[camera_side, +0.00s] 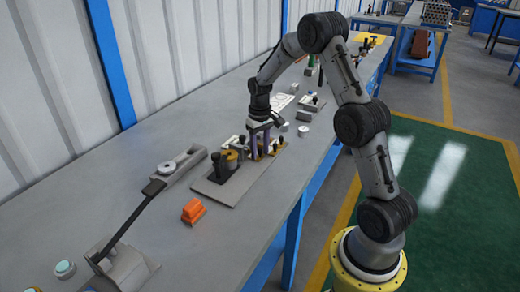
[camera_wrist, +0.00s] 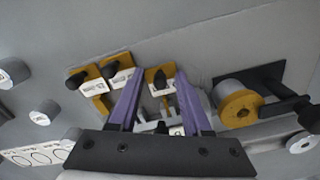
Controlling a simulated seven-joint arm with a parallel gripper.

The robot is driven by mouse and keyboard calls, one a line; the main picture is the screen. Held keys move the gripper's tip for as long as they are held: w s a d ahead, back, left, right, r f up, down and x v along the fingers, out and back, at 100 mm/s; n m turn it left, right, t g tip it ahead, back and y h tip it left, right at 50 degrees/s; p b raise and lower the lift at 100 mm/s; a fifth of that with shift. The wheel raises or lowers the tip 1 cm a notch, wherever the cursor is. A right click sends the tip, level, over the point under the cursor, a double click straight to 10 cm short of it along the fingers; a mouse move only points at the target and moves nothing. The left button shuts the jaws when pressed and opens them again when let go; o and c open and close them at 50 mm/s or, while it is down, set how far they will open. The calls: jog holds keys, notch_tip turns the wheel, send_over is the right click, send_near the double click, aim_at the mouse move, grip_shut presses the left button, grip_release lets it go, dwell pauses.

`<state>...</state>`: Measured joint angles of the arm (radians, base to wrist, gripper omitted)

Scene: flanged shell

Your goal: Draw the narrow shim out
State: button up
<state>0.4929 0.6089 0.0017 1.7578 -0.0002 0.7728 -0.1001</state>
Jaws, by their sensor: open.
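Several yellow shim-like pieces with white labels and black knobs stand in a row in the wrist view: one at the left (camera_wrist: 92,88), one beside it (camera_wrist: 118,75) and one in the middle (camera_wrist: 158,84). I cannot tell for sure which is the narrow shim. My gripper (camera_wrist: 157,76) has purple fingers, spread apart, with the middle piece between or just beyond the tips. No grip on it shows. In the side view my gripper (camera_side: 260,153) points down over the row. A yellow and grey flanged cylinder (camera_wrist: 239,103) lies right of the fingers in the wrist view.
The pieces stand on a grey plate (camera_side: 222,196) on the long bench (camera_side: 200,250). An orange block (camera_side: 193,211) and a black-handled lever device (camera_side: 122,262) are nearer the side camera. Round grey discs (camera_wrist: 44,112) lie left in the wrist view. The front bench top is mostly free.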

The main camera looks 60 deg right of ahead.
grip_shut()
dwell(1.3)
